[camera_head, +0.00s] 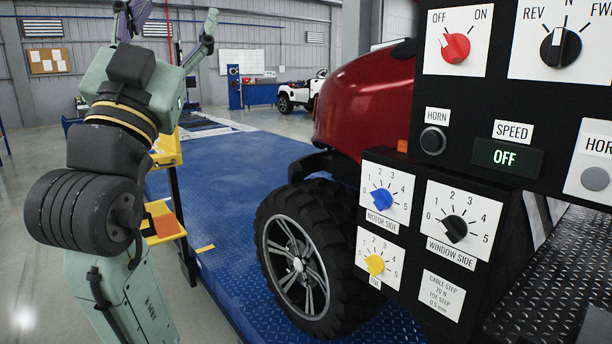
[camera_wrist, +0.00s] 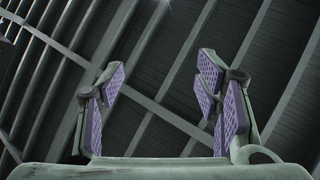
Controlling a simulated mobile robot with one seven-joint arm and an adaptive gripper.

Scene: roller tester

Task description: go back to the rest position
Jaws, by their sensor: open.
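My gripper (camera_head: 168,22) is raised at the top left of the head view, partly cut off by the top edge. Its fingers point upward and stand apart. In the wrist view the gripper (camera_wrist: 161,90) shows its purple ridged pads spread wide with nothing between them. Behind the pads is only the roof. The gripper touches nothing. The control panel (camera_head: 465,178) stands at the right of the head view, well away from the gripper. Its red knob (camera_head: 455,47), black selector (camera_head: 560,47), and blue (camera_head: 381,201), yellow (camera_head: 374,264) and black (camera_head: 454,229) dials are in plain view.
A red vehicle (camera_head: 365,100) with a large black wheel (camera_head: 305,262) stands on the blue platform (camera_head: 235,190). A yellow stand (camera_head: 163,226) is just right of my arm and partly hidden by it. Grey floor lies open at the far left.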

